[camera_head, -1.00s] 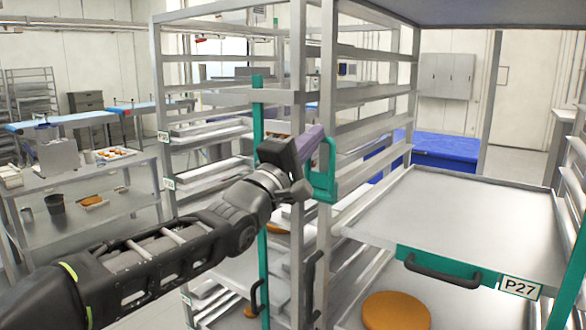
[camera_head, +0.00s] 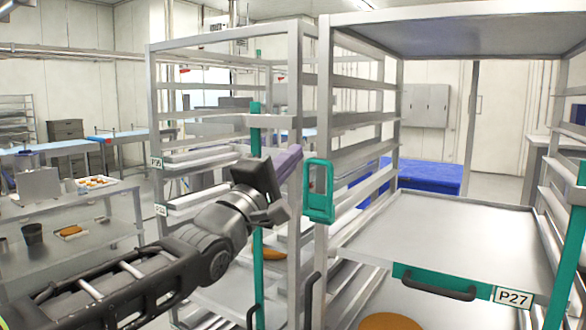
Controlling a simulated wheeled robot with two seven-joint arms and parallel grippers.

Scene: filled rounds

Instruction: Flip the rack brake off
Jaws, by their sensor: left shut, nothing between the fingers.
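The rack with the P27 label (camera_head: 513,297) stands at the right, a grey metal frame with shelves. A teal looped piece (camera_head: 319,190) sits on its front left post; I cannot tell whether it is the brake. No other part clearly reads as a brake, and the rack's foot is out of view. My left gripper (camera_head: 292,158) has purplish fingers and is shut and empty. It is just left of the teal loop, in front of the neighbouring rack's post, apart from the loop in the picture. My right gripper is not in view.
A second open rack (camera_head: 158,110) with trays stands close on the left, with a teal upright bar (camera_head: 257,270) behind my wrist. A dark handle (camera_head: 437,288) sits on the teal front of the P27 tray (camera_head: 450,235). A grey trolley (camera_head: 100,200) stands at far left.

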